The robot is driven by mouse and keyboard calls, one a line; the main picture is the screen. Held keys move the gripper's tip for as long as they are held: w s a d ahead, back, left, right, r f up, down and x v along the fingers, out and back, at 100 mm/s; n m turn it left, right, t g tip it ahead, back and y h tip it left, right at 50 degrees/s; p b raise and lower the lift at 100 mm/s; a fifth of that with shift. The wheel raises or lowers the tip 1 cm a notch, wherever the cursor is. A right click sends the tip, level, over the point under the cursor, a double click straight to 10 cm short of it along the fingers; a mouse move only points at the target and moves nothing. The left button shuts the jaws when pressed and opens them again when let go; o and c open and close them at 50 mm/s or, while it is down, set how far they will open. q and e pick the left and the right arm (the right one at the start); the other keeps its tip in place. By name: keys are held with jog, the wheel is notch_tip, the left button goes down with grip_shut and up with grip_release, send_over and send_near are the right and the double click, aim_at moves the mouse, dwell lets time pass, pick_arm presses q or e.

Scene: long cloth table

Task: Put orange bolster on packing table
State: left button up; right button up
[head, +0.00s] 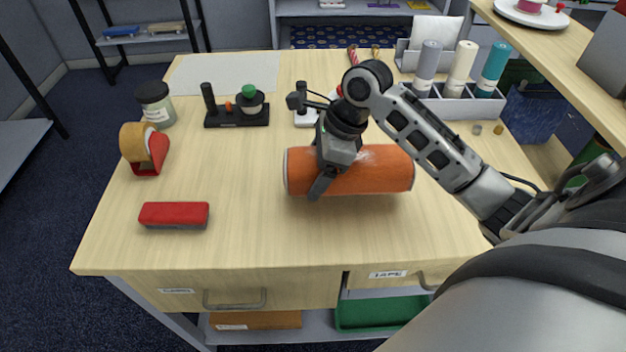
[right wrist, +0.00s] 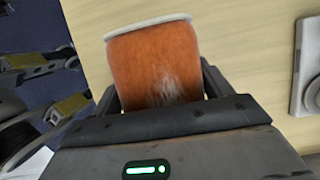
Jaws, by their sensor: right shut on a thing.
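The orange bolster (head: 378,170) is a thick orange cylinder lying lengthwise across the packing table (head: 240,235), at or just above its surface near the middle right. My right gripper (head: 325,178) is shut on the bolster, reaching over it from above, one finger down its front side. In the right wrist view the bolster (right wrist: 155,62) fills the space between the fingers of my right gripper (right wrist: 165,90), with a pale end rim showing. Whether the bolster touches the table is hard to tell. My left gripper is not in view.
A red box-like item (head: 174,214) and a tape dispenser (head: 145,148) are at the left. A jar (head: 155,104) and a black stamp stand (head: 237,115) stand behind. A grey rack (head: 455,106) holds rolled tubes at the back right. The front middle is clear.

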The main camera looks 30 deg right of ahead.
jog(key=shift+s+d+x, duration=0.1)
jog(key=shift+d+x, duration=0.05)
jog(key=shift+x, duration=0.75)
jog(key=shift+s+d+x, duration=0.1)
jog(key=shift+d+x, duration=0.05)
jog(key=shift+x, duration=0.8)
jog(key=shift+s+f, duration=0.1)
jog(key=shift+f, duration=0.2)
jog(key=o, duration=1.1)
jog(key=v, duration=1.2)
jog(key=shift+r, duration=0.2)
jog(key=shift+f, duration=0.1)
